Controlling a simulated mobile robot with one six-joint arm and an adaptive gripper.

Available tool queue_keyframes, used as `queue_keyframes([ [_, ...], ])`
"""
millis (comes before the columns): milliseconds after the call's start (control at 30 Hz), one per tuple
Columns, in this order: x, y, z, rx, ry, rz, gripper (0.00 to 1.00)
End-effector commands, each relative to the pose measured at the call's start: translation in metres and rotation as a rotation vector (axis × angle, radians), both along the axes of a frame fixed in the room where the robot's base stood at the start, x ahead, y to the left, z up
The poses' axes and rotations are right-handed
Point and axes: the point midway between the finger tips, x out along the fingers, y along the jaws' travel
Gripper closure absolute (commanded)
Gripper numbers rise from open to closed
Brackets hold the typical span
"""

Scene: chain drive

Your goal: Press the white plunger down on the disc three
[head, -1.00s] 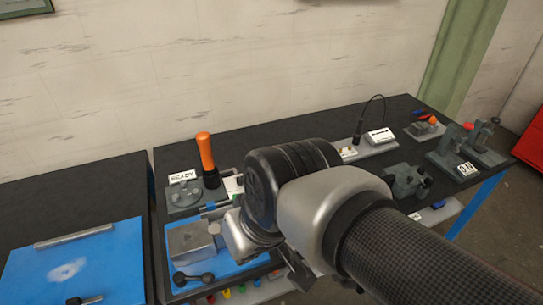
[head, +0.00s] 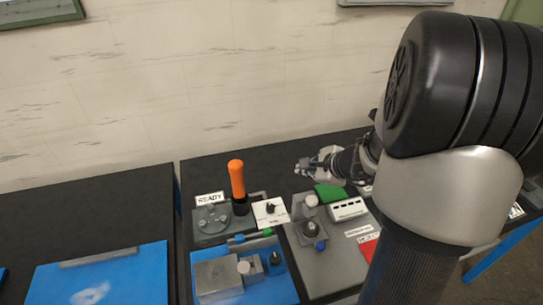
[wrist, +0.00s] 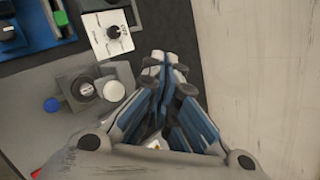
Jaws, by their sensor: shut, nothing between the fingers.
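A round white-topped piece, which looks like the white plunger (head: 311,200), stands at the back of a grey base plate (head: 325,272). It also shows in the wrist view (wrist: 114,91), just left of my fingers. In front of it is a dark square block with a round top (head: 311,229); a small light mark shows on it in the wrist view (wrist: 86,90), too small to read. I cannot tell which part is disc three. My gripper (head: 304,169) is shut and empty, behind the plunger and apart from it; its fingertips also show in the wrist view (wrist: 166,62).
A blue knob (head: 320,246) sits beside the dark block. A white dial box (head: 270,212), an orange handle (head: 237,180) and a READY sign (head: 210,198) stand to the left. A white slotted box (head: 348,209) and a green piece (head: 329,193) are close on the right.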

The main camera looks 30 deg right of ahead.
Motion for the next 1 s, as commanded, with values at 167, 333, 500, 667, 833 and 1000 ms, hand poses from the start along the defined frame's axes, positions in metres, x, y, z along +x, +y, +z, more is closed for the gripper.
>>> queue_keyframes([
  [167,-0.007,-0.025,-0.009,0.072,0.001,-0.141,1.00],
  [333,-0.007,-0.028,-0.010,0.080,-0.001,-0.159,1.00],
  [500,-0.007,-0.028,-0.010,0.079,-0.001,-0.156,1.00],
  [667,-0.007,-0.027,-0.013,0.078,-0.001,-0.155,1.00],
  [833,-0.007,-0.027,-0.026,0.078,0.000,-0.154,1.00],
  [1000,-0.007,-0.027,-0.048,0.080,0.001,-0.155,1.00],
])
